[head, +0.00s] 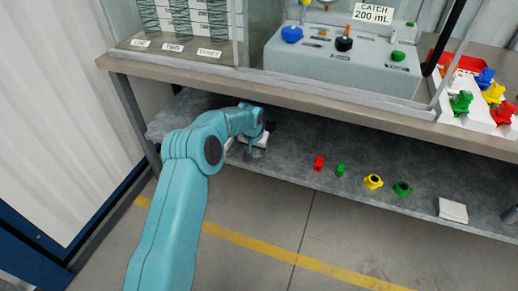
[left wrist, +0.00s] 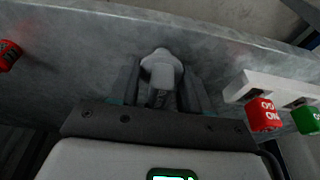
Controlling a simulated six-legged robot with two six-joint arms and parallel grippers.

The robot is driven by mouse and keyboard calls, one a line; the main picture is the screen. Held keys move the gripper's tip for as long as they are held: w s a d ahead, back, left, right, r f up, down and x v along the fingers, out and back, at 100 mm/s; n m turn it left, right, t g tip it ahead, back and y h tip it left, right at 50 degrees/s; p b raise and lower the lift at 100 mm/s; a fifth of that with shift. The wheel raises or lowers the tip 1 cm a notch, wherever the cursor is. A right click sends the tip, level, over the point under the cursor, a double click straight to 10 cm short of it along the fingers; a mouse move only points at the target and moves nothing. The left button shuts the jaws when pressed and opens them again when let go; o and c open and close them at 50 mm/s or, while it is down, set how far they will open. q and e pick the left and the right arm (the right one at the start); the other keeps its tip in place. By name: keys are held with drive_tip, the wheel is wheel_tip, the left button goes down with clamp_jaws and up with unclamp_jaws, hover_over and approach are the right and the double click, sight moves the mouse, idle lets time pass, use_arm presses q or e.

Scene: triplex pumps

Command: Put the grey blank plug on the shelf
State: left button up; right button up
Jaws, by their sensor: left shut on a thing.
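The grey blank plug (left wrist: 161,69) is between the two fingers of my left gripper (left wrist: 161,90) in the left wrist view, with its rounded end showing past them. In the head view my left gripper (head: 258,139) is low over the grey mottled lower shelf (head: 285,142), under the bench, and the plug cannot be made out there. The shelf surface also shows behind the plug in the left wrist view (left wrist: 90,55). I cannot tell whether the plug touches the shelf. My right gripper is not in view.
On the shelf, to the right of my gripper, are a red fitting (head: 319,162), a green one (head: 341,170), a yellow one (head: 373,181), another green one (head: 402,188) and a white block (head: 453,210). The bench edge (head: 290,101) overhangs the shelf. A white strip (left wrist: 282,87) holds red and green caps.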

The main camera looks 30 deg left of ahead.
use_arm(q)
drive_tip(key=shift+w+a+f, duration=0.1)
drive_tip(key=shift+w+a, duration=0.05)
drive_tip(key=shift+w, duration=0.5)
drive_tip(key=shift+w+a, duration=0.15)
drive_tip(key=shift+w, duration=0.45)
drive_tip(key=shift+f+b, duration=0.35)
drive_tip(key=shift+f, duration=0.35)
drive_tip(key=shift+f, duration=0.15)
drive_tip(key=o, duration=1.1)
drive_tip(key=shift+o, duration=0.2)
